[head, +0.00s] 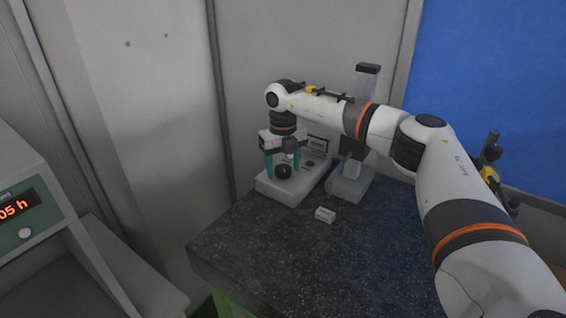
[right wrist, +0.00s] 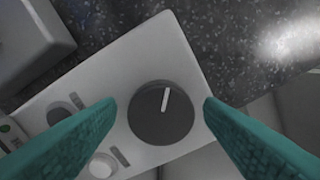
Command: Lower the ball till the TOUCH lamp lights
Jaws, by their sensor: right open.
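A white control box (head: 268,187) stands at the back of the dark table, with a small display (head: 317,145) behind. Its dark round knob (head: 283,171) faces up. The knob shows large in the right wrist view (right wrist: 161,113), its white pointer line aimed up and slightly right. My right gripper (head: 283,172) points down over the knob, its teal fingers open on either side of it. Whether they touch it, I cannot tell. Beside the box stands a tester with a tall column (head: 365,85) and pale base (head: 349,188), partly hidden by my arm. I cannot make out the ball or a lit TOUCH lamp.
The speckled tabletop (head: 290,260) is clear at the front. A grey cabinet with a red display (head: 17,207) stands at the left. A small dark button (right wrist: 60,112) and a white button (right wrist: 102,165) sit near the knob.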

